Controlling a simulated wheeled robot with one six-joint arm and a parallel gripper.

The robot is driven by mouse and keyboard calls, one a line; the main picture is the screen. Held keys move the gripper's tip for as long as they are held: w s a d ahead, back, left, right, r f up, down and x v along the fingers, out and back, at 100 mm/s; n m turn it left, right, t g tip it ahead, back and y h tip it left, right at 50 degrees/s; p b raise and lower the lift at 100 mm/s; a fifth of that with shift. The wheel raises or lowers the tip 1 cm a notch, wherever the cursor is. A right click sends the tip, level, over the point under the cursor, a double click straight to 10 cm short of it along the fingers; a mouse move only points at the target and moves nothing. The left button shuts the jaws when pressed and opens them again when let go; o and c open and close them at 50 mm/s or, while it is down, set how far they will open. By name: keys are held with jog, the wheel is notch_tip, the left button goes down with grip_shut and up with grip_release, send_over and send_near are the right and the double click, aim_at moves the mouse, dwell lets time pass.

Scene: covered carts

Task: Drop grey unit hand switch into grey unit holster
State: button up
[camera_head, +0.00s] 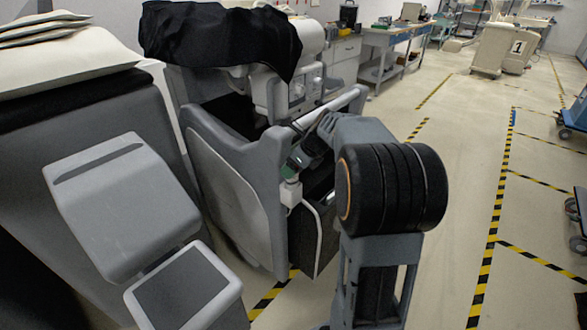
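The grey unit (235,190) stands left of centre, a wheeled grey cart with a black cloth (215,35) draped over its top. My arm reaches over to its right side. My gripper (297,165) is at the unit's near right edge, small and mostly hidden by my arm, so its fingers cannot be made out. A small white piece (291,194) shows just below it, against the unit's side. I cannot tell whether this is the hand switch or the holster, or whether it is held. No other hand switch or holster can be made out.
A dark grey cart with pale cushions (60,50) stands close at left. A workbench (385,40) and a white cart (497,48) stand at the back. Blue carts (575,112) edge the right side. The floor (465,180) with yellow-black tape is clear at right.

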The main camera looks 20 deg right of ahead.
jog(key=p+v, duration=0.2)
jog(key=v, duration=0.9)
jog(key=s+a+f+n+g+h, duration=0.1)
jog(key=s+a+f+n, duration=0.4)
jog(key=n, duration=0.9)
jog(key=s+a+f+n+g+h, duration=0.1)
jog(key=s+a+f+n+h, duration=0.1)
jog(key=s+a+f+n, duration=0.3)
jog(key=s+a+n, duration=0.4)
jog(key=s+n, duration=0.2)
jog(key=n, duration=0.3)
jog(key=shift+s+f+n+h, duration=0.2)
jog(key=shift+s+n+h, duration=0.15)
jog(key=shift+n+h, duration=0.05)
notch_tip(320, 180, up, 10)
jog(key=p, duration=0.8)
jog(key=shift+a+r+p, duration=0.2)
jog(key=shift+p, duration=0.1)
jog(key=shift+s, duration=0.15)
